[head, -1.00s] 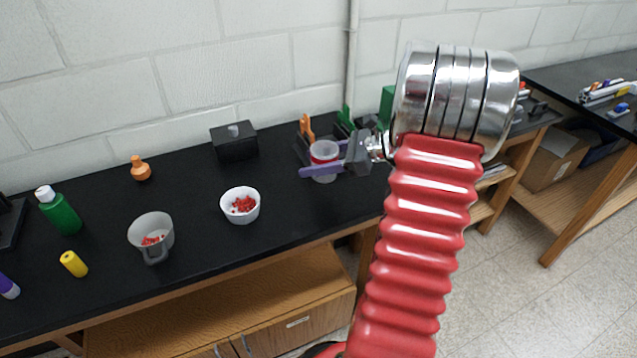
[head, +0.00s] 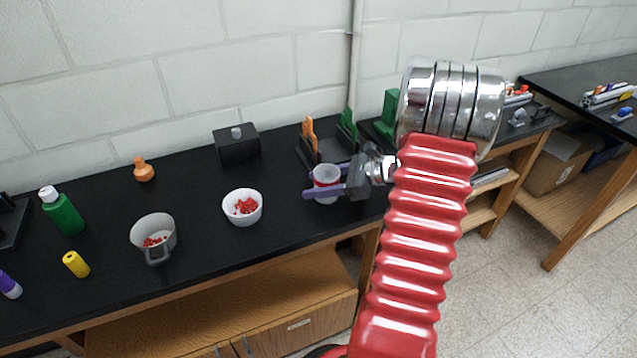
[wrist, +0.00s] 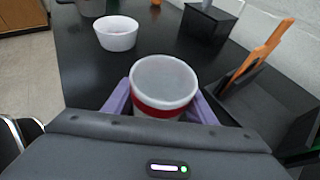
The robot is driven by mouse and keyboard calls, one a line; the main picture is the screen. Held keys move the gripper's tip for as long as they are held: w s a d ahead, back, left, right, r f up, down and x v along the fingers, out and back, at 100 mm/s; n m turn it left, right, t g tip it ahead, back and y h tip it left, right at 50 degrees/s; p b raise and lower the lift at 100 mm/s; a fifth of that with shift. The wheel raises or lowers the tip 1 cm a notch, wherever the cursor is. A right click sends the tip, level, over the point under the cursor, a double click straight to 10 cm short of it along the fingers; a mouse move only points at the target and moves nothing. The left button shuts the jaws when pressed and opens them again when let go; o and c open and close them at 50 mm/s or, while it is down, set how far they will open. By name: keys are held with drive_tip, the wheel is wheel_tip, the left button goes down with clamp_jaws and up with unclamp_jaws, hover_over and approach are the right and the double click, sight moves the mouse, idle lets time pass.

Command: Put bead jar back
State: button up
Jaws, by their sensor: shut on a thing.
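The bead jar (head: 326,177) is a clear-grey cup with a red band around it. My gripper (head: 322,192) is shut on it, with one purple finger on each side. In the wrist view the jar (wrist: 164,85) stands upright between the purple fingers (wrist: 162,104), its round top facing up. Whether its bottom touches the table is hidden. It is just in front of a dark holder (head: 330,150) with orange and green uprights.
A white bowl (head: 242,207) with red beads and a grey mug (head: 153,238) with red bits stand to the left. A black box (head: 237,144) is at the back. An orange bottle (head: 143,169), green bottle (head: 63,211) and yellow cylinder (head: 75,264) stand farther left.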

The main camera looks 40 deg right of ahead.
drive_tip(key=o, duration=1.1)
drive_tip(key=shift+f, duration=0.1)
drive_tip(key=shift+c, duration=0.2)
drive_tip(key=v, duration=1.2)
drive_tip(key=shift+s, duration=0.15)
